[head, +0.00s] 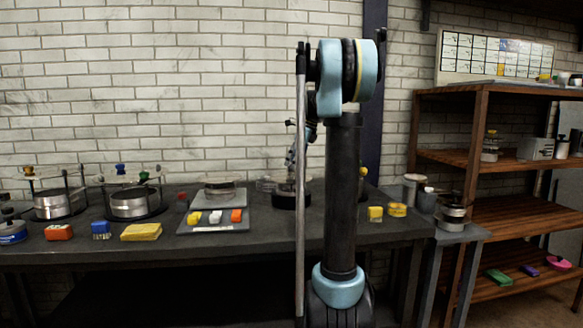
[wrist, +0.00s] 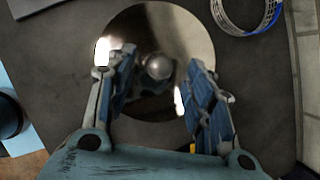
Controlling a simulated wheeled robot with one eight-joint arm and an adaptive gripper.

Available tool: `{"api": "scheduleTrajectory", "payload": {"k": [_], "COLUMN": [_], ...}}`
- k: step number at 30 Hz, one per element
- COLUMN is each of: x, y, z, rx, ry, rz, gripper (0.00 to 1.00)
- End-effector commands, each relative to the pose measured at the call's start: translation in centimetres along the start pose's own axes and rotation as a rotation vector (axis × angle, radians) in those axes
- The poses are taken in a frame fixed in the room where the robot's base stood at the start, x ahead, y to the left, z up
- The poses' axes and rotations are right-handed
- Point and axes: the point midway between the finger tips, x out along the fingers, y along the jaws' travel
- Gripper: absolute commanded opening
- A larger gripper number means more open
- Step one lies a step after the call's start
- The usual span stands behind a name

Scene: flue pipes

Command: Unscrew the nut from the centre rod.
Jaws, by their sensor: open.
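In the wrist view, a small round grey knob (wrist: 158,67) sits near the middle of a shiny metal disc (wrist: 190,35). It may be the nut or the rod's top end; I cannot tell which. My gripper (wrist: 161,58) is open, with one blue-padded finger on each side of the knob and gaps between. The height of the fingers over the disc is unclear. In the head view, my gripper (head: 291,158) is small and partly hidden by my arm, above a dark round base (head: 291,200) on the bench. The rod's length is not visible.
The bench (head: 150,252) carries two round metal assemblies with coloured knobs (head: 50,204) (head: 133,203) at left. A grey tray (head: 213,227) with coloured blocks lies left of my arm. In the wrist view, a blue-and-silver ring (wrist: 245,28) lies right of the disc. Shelves (head: 500,210) stand right.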

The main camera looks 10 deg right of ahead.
Motion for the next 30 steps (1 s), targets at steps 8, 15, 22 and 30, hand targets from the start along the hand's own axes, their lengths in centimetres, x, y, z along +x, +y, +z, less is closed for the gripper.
{"api": "scheduleTrajectory", "payload": {"k": [8,15,22,30], "x": [1.8,1.9,1.9,1.9], "y": [0.0,0.0,0.0,-0.1], "z": [0.0,0.0,0.1,0.1], "rx": [-0.001,0.000,-0.001,-0.037], "ry": [0.000,0.000,0.000,0.001], "rz": [0.000,0.000,0.000,0.014], "gripper": [0.48,0.48,0.05,0.00]}}
